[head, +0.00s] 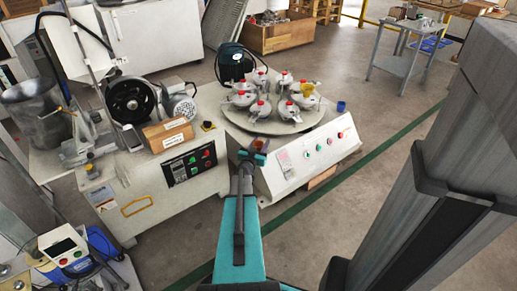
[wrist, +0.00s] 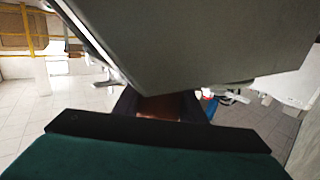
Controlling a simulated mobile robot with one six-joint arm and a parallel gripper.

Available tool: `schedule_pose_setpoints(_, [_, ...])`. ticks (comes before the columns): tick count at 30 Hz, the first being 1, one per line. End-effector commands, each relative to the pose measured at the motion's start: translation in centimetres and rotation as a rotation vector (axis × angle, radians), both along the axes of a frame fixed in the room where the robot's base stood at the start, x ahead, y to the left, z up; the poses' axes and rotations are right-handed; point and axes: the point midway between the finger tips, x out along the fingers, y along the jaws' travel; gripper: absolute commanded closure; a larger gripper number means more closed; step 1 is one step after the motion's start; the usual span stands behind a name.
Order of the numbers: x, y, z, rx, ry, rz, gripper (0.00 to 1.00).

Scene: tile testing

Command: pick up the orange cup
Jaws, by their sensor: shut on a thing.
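My gripper (head: 253,154) is at the end of my teal arm, in front of the round turntable (head: 240,121). It is shut on the orange cup (head: 260,144), which shows as a small orange patch between the dark fingers. In the wrist view the cup is a reddish-brown patch (wrist: 160,107) between the fingers of my gripper (wrist: 160,102). Most of the cup is hidden by the fingers and by a large grey surface. I cannot tell whether the cup touches the machine.
The turntable carries several silver fixtures with red knobs. A blue cup (head: 341,106) stands at its right edge. The sloped control panel (head: 310,155) lies right of my gripper, and a wooden box (head: 167,134) lies left. A large grey slab (wrist: 200,40) fills the upper wrist view.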

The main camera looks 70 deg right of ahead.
Motion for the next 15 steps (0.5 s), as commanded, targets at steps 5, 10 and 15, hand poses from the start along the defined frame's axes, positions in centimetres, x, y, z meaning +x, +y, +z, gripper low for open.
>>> schedule_pose_setpoints(5, [0.0,0.0,0.1,0.0,0.0,-0.001,0.87])
schedule_pose_setpoints(10, [0.0,0.0,0.8,-0.001,0.0,-0.001,0.86])
schedule_pose_setpoints(15, [-0.1,0.0,2.5,-0.001,-0.001,-0.001,0.86])
